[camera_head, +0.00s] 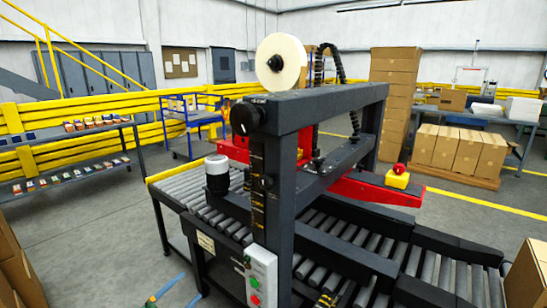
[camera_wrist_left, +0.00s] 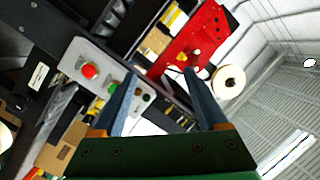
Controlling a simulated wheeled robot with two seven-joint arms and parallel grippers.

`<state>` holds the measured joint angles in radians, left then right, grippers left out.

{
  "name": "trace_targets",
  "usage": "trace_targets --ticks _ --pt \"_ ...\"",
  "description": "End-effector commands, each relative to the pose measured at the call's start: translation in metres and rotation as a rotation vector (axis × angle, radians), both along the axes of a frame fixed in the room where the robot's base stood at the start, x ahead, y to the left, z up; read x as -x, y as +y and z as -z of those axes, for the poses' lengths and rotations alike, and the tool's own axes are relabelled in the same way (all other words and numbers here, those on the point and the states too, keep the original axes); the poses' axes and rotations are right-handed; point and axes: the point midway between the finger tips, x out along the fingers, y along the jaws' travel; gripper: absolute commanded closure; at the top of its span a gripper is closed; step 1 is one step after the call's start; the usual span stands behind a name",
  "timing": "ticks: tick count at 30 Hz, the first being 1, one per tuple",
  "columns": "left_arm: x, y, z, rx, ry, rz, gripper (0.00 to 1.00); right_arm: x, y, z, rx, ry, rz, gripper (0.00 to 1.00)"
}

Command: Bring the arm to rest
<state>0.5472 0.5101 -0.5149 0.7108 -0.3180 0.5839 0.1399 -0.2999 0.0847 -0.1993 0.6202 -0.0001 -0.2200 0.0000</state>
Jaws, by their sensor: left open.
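My left gripper (camera_head: 188,286) shows at the bottom edge of the head view, left of the control box on the machine's front post. Its two blue fingers are apart with nothing between them. In the left wrist view the gripper (camera_wrist_left: 160,74) also shows open and empty, its fingers reaching up from a green body. The control box (camera_head: 261,277) has red and green buttons and also shows in the left wrist view (camera_wrist_left: 92,66), beyond the fingers. No contact between the fingers and the box can be made out. My right gripper is in neither view.
The dark machine frame (camera_head: 283,180) stands over a roller conveyor (camera_head: 180,185). A tape roll (camera_head: 280,62) sits on top, and a red emergency button (camera_head: 398,169) is on the right. A cardboard box (camera_head: 527,272) is at lower right. Grey floor (camera_head: 100,235) is open at left.

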Motion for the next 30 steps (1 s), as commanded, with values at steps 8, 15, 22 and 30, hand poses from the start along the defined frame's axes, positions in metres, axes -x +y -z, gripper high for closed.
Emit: trace_targets --ticks 8,15,22,30 --pt "0.169 0.002 0.230 0.147 0.680 -0.421 0.24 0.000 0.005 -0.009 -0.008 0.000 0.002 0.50" --pt "0.381 -0.024 0.324 0.170 1.226 -0.683 0.24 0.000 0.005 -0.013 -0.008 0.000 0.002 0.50" --pt "0.470 -0.041 0.335 0.167 1.441 -0.769 0.24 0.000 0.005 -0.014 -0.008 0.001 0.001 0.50" --pt "0.472 -0.041 0.336 0.165 1.445 -0.772 0.24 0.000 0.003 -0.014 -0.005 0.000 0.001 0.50"
